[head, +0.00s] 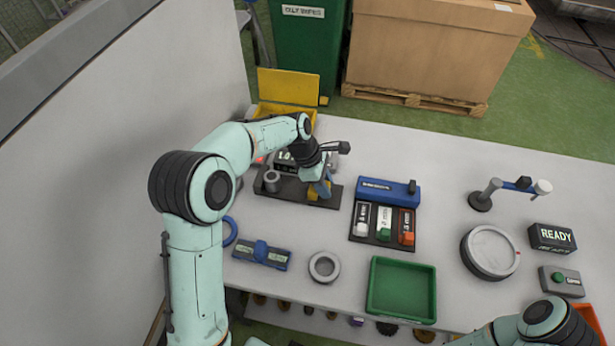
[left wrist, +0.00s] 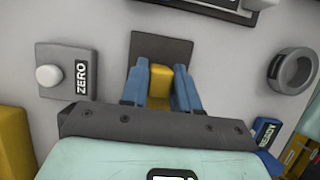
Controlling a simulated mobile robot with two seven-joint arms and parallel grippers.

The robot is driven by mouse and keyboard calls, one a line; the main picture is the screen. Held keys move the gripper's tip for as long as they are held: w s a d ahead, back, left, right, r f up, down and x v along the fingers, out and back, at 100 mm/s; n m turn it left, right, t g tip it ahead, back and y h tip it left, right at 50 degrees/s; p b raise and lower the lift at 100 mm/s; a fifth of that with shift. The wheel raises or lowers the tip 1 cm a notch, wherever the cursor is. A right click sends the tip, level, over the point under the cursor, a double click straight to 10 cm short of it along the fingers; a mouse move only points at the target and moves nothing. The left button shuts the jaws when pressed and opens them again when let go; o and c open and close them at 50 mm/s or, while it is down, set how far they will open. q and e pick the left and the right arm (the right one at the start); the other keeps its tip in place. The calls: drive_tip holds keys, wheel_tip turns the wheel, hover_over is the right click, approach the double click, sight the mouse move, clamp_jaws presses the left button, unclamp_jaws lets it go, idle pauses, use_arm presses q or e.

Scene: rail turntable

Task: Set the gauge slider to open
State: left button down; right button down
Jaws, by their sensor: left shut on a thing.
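My left gripper (head: 321,189) points down over the right part of a dark base (head: 290,190). It is shut on a small yellow block (head: 312,195). In the left wrist view the blue fingers flank the yellow block (left wrist: 160,84), with a dark square plate (left wrist: 162,47) beyond it. A small display and a grey cylinder (head: 272,181) stand on the left of the base, partly behind my arm. I cannot read any open mark at the block. A blue sliding piece (head: 261,251) sits on a labelled strip nearer the front. My right gripper is out of view; only its arm shows.
A grey ring (head: 324,267) and green tray (head: 401,289) lie in front. A rack of coloured blocks (head: 383,225) stands to the right. A round dial (head: 489,252) and READY sign (head: 552,236) are farther right. A ZERO button panel (left wrist: 66,72) shows in the wrist view.

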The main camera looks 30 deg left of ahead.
use_arm(q)
drive_tip(key=shift+d, duration=0.15)
drive_tip(key=c, duration=0.9)
unclamp_jaws()
drive_tip(key=shift+d, duration=0.1)
drive_tip(key=p+v, duration=0.1)
drive_tip(key=v, duration=1.2)
drive_tip(key=shift+r+p, duration=0.15)
drive_tip(key=shift+p, duration=0.15)
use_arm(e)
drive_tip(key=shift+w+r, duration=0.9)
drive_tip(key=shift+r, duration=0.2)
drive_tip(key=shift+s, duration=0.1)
